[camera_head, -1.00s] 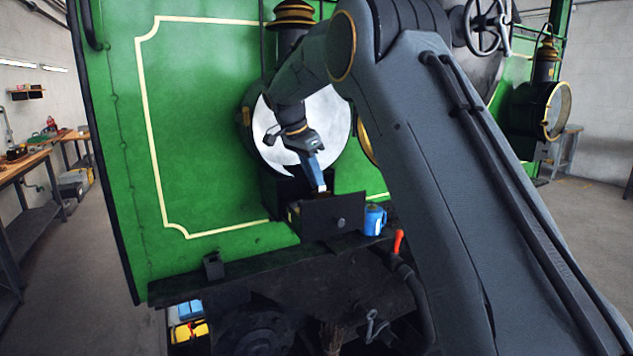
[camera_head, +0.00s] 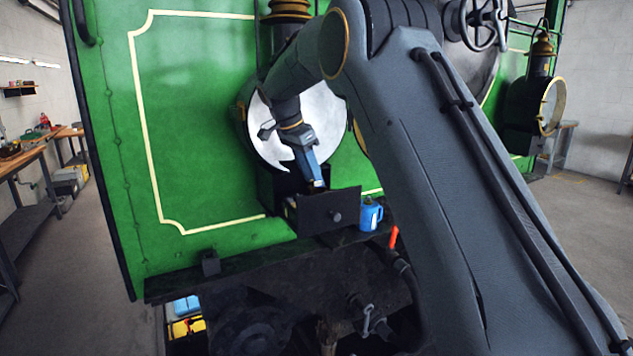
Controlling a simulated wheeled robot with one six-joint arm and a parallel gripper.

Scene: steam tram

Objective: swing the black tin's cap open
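A black box-like thing (camera_head: 328,214) with a flat front panel and a round knob stands on the dark ledge, below the big lamp. It looks like a drawer, with its inside mostly hidden behind the panel. My gripper (camera_head: 317,186) points down at the top of this box, just behind the panel. Its fingertips are small and partly hidden, so I cannot tell whether they are open or touch anything. I cannot clearly make out a black tin or its cap. A small black block (camera_head: 210,262) sits farther left on the ledge.
A blue can (camera_head: 370,214) stands right of the box, close to the panel. The round white-faced lamp (camera_head: 290,125) is behind my wrist, against the green tram wall (camera_head: 195,120). An orange-red handle (camera_head: 393,237) rises by the ledge. The ledge's left part is mostly clear.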

